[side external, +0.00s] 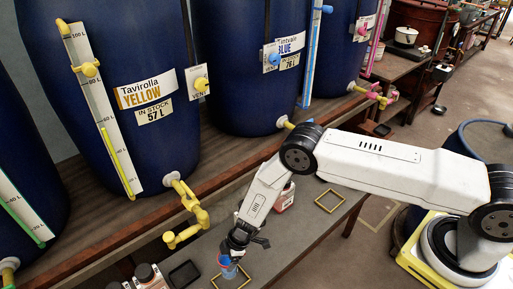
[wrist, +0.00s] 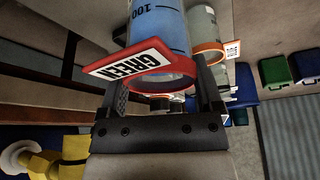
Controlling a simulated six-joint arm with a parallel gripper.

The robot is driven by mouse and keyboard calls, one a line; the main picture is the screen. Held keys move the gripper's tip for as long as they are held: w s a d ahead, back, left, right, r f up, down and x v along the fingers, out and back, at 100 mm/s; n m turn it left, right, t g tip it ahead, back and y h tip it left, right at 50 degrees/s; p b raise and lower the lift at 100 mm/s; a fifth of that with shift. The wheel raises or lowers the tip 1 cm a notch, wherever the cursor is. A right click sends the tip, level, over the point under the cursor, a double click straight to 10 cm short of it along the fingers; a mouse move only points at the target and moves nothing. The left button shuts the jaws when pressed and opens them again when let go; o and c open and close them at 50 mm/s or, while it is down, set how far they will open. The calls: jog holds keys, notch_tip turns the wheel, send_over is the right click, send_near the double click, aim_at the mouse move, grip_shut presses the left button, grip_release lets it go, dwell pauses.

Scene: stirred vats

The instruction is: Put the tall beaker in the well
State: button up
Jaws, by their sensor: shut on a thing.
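My gripper (side external: 238,243) is low over the grey bench at the lower middle of the side view, shut on a beaker (side external: 228,266) that looks blue with a reddish band. In the wrist view my gripper (wrist: 160,100) has a finger on each side of this blue graduated beaker (wrist: 160,28). It has a red collar and a tag reading "GREEN". A yellow square outline (side external: 245,284) lies at the beaker's foot, partly hidden by it; I cannot tell whether the beaker touches the bench. Which marking is the well is unclear.
A second yellow square outline (side external: 330,201) lies on the bench to the right. A black tray (side external: 184,273) and bottles (side external: 148,274) stand left. A yellow tap (side external: 188,215) juts from the blue vat (side external: 125,100). Another cylinder with an orange collar (wrist: 207,46) is behind the beaker.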

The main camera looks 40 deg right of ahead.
jog(key=shift+f, duration=1.85)
jog(key=shift+f, duration=1.75)
jog(key=shift+f, duration=0.15)
jog(key=o, duration=1.1)
jog(key=shift+o, duration=0.2)
jog(key=shift+d+r, duration=0.2)
jog(key=shift+r, duration=0.45)
jog(key=shift+v, duration=5.5)
